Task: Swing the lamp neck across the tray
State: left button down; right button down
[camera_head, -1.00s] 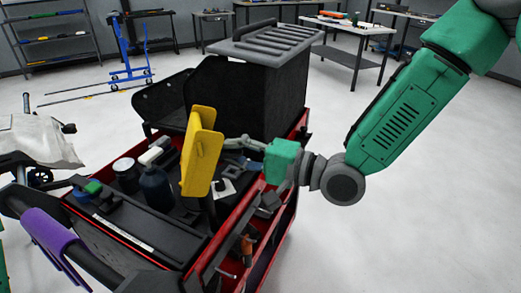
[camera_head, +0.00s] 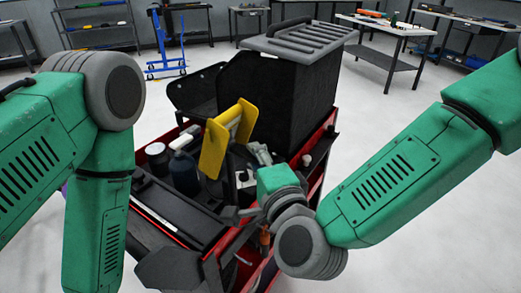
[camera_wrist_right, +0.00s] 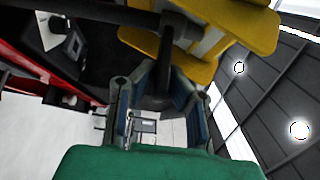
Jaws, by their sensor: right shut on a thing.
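The lamp has a yellow two-panel head (camera_head: 213,150), standing over the dark, cluttered tray top of a red-edged cart (camera_head: 318,135). In the right wrist view, the yellow head (camera_wrist_right: 238,22) is at the top, beside a dark neck (camera_wrist_right: 166,62). My right gripper (camera_head: 258,153) reaches in from the right, just right of the yellow head. In the wrist view, its fingers (camera_wrist_right: 160,95) are shut around the dark neck. The neck is mostly hidden in the head view.
A dark bottle (camera_head: 184,172) and a jar (camera_head: 157,160) stand on the tray, left of the lamp. A tall black bin (camera_head: 268,95) with a ribbed grey lid stands behind. Workbenches (camera_head: 385,45) line the back. Open floor lies to the right.

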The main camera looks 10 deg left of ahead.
jog(key=shift+s+a+f+h, duration=0.1)
jog(key=shift+s+f+h, duration=0.2)
jog(key=shift+f+h, duration=0.1)
jog(key=c, duration=1.7)
grip_release()
jog(key=shift+o, duration=0.3)
jog(key=shift+w+r, duration=0.15)
jog(key=shift+a+r, duration=0.1)
jog(key=v, duration=1.2)
jog(key=shift+f, duration=0.25)
jog(key=shift+w, duration=0.1)
